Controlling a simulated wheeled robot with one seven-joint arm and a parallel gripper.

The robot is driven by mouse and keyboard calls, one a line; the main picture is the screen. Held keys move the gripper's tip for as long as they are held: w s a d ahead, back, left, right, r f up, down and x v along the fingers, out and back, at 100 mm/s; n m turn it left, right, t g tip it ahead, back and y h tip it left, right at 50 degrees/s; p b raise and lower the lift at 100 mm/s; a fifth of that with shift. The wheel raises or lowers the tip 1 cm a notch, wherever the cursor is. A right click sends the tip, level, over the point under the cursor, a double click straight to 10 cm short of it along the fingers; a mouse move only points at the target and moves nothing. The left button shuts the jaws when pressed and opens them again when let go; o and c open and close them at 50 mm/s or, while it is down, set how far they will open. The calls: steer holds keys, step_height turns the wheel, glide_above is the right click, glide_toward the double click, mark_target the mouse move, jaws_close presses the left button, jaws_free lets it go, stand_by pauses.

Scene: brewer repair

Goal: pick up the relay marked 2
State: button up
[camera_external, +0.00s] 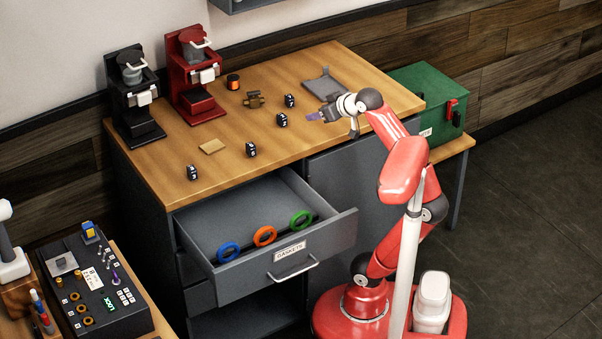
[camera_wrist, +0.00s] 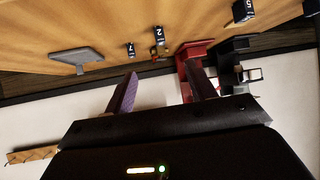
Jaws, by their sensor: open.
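The relay marked 2 (camera_wrist: 159,36) is a small black block with a white number on its face. It stands on the wooden bench top, apart from my gripper. By its place in the row it appears to be the dark block (camera_external: 282,120) left of my gripper in the external view, where its number is too small to read. My gripper (camera_external: 315,117) is open and empty above the bench; its purple-sided fingers (camera_wrist: 161,84) show in the wrist view with the relay beyond them.
Relays marked 7 (camera_wrist: 130,50) and 5 (camera_wrist: 243,11) stand on either side. A brass part (camera_external: 254,99), grey tray (camera_external: 324,84) and red (camera_external: 196,75) and black (camera_external: 134,97) brewers share the bench. An open drawer (camera_external: 258,212) holding three rings juts out in front.

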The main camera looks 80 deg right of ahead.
steer(key=w+d+r+n+y+p, duration=0.1)
steer(key=w+d, duration=0.1)
steer(key=w, duration=0.5)
steer(key=w+d+n, duration=0.1)
steer(key=w+d, duration=0.2)
steer(key=w, duration=0.4)
steer(key=w+d+f+n+y+p, duration=0.1)
steer(key=w+d+n+y+p, duration=0.15)
steer(key=w+d, duration=0.6)
steer(key=n+g+y+p, duration=0.3)
steer(key=n+g+y, duration=0.15)
steer(key=n, duration=0.65)
glide_toward(283, 115)
steer(key=f, duration=0.2)
steer(key=shift+m+y, duration=0.25)
steer(key=shift+y, duration=0.15)
steer(key=x, duration=0.3)
steer(key=b+x, duration=0.1)
steer(key=x, duration=0.3)
steer(key=shift+w, duration=0.45)
steer(key=shift+c, duration=0.3)
